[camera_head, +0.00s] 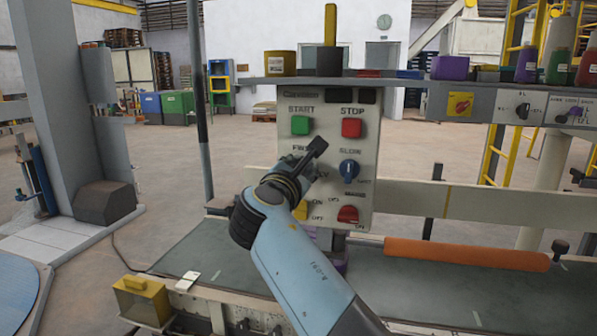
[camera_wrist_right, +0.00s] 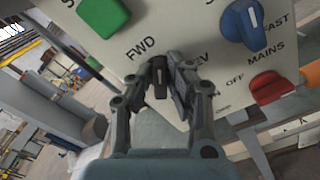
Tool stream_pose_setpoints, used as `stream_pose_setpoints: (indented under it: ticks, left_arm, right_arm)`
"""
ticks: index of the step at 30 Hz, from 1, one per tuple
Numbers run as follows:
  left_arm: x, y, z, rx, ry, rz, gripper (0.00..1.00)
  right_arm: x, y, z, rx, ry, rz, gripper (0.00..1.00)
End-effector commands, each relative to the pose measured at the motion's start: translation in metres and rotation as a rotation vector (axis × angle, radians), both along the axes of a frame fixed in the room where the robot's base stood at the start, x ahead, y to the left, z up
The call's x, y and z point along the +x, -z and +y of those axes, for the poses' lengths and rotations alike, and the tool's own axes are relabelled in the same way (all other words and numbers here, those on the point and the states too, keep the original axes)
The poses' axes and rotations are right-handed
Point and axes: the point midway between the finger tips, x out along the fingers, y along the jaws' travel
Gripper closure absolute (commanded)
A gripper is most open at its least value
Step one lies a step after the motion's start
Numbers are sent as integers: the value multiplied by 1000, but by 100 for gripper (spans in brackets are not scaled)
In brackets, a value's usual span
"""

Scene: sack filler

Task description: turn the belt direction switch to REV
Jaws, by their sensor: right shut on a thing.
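The belt direction switch is a small black knob (camera_wrist_right: 159,80) on the light control panel (camera_head: 368,204), between the FWD label and the partly covered REV label. In the right wrist view my right gripper (camera_wrist_right: 167,72) has one finger on each side of the knob and is shut on it. I cannot tell for sure which label the knob points to. In the head view my right gripper (camera_head: 303,164) is at the panel, below the START button, and hides the knob. My left gripper is not in view.
Close by are the green START button (camera_head: 300,125), red STOP button (camera_head: 352,128), blue speed knob (camera_head: 349,171) and red MAINS knob (camera_head: 348,214). A shelf (camera_head: 260,80) with boxes runs above. The belt (camera_head: 215,255) and an orange roller (camera_head: 465,254) lie below.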

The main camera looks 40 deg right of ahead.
Motion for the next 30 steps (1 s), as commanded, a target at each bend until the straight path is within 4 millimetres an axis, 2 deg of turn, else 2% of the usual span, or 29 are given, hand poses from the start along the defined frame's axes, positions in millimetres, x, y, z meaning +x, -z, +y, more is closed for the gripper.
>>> stream_pose_setpoints:
  ticks: [21,30]
  left_arm:
    - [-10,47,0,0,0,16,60]
    - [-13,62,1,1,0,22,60]
  right_arm:
    - [-4,11,-3,436,2,-506,100]
    - [-4,13,-3,567,2,-657,100]
